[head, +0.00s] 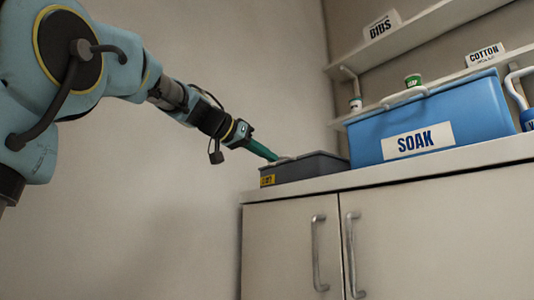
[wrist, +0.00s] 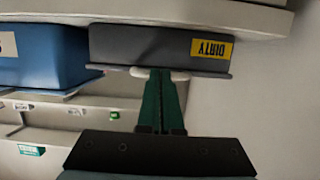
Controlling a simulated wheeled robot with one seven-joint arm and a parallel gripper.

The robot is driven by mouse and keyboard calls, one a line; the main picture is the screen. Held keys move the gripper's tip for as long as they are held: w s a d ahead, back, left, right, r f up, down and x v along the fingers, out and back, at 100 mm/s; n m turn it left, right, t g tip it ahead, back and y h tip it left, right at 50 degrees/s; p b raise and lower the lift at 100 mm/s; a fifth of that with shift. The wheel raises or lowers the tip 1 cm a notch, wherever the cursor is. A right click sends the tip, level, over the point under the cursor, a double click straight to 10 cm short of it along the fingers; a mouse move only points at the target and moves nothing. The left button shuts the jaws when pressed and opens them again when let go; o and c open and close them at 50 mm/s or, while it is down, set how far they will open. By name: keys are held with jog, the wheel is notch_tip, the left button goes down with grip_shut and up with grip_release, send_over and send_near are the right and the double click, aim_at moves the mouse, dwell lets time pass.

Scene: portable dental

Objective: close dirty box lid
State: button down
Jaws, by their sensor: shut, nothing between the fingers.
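The dirty box is a low dark grey box (head: 303,171) with a yellow label, at the left end of the counter in the head view. In the wrist view, which is upside down, the box (wrist: 140,47) is at the top with its label reading DIRTY. A wider grey lid edge (wrist: 105,67) runs level along its top, and I see no clear gap under it. A pale handle (wrist: 182,75) shows at the lid's middle, partly hidden by my green fingers. My gripper (head: 274,157) is shut and empty, its tips at the handle; contact is unclear. It also shows in the wrist view (wrist: 160,72).
A larger blue box (head: 430,115) labelled SOAK stands right of the dirty box. Shelves (head: 405,38) with BIBS and COTTON signs and small containers are on the wall behind. A cabinet (head: 290,250) with two handles is below the counter. The space left of the counter is free.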

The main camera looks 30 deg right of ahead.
jog(key=p+v, duration=0.2)
jog(key=v, duration=0.8)
jog(key=shift+a+r, duration=0.3)
jog(key=shift+s, duration=0.15)
